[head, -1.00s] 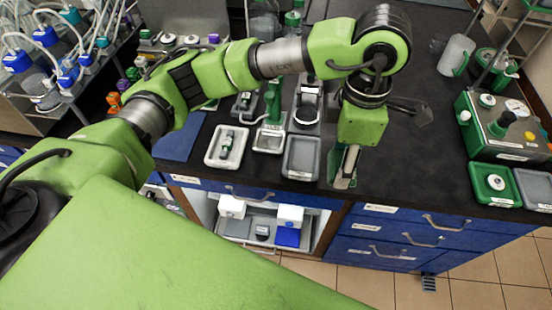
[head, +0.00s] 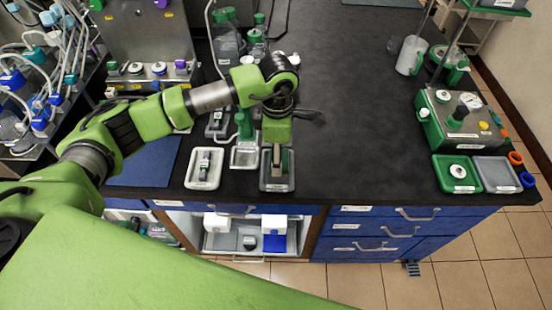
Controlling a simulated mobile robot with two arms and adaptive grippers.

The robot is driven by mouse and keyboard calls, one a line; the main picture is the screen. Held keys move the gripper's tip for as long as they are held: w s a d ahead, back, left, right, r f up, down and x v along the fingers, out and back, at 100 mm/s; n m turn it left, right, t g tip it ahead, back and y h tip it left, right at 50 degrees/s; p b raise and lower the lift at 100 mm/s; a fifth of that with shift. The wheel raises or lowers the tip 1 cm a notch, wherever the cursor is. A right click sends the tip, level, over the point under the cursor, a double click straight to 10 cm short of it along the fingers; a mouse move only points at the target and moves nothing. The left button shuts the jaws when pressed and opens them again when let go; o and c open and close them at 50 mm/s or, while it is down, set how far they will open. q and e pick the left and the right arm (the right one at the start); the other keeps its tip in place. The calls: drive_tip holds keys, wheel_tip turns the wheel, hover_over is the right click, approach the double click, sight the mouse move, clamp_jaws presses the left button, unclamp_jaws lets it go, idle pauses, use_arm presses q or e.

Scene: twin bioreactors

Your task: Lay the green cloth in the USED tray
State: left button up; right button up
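My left gripper (head: 277,170) points down over a grey tray (head: 277,187) near the front edge of the bench. Its fingers hide most of the tray's inside. A greenish patch shows beside the fingers, but I cannot tell whether it is the green cloth or part of the gripper, nor whether the fingers are open or shut. No green cloth can be clearly made out elsewhere. A second grey tray (head: 496,174) stands at the right, beside a green tray (head: 441,176). The tray labels are too small to read. My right gripper is not in view.
Left of my gripper are a white tray (head: 191,181) with a small item and a white-based green stand (head: 244,158). The bench middle (head: 360,130) is clear.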

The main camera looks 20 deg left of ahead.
use_arm(q)
drive_tip(key=f, duration=0.3)
drive_tip(key=shift+w+a+f+p, duration=0.1)
drive_tip(key=shift+a+f+p, duration=0.2)
drive_tip(key=shift+p, duration=0.1)
drive_tip(key=shift+d, duration=0.1)
drive_tip(key=shift+f, duration=0.15)
drive_tip(key=o, duration=1)
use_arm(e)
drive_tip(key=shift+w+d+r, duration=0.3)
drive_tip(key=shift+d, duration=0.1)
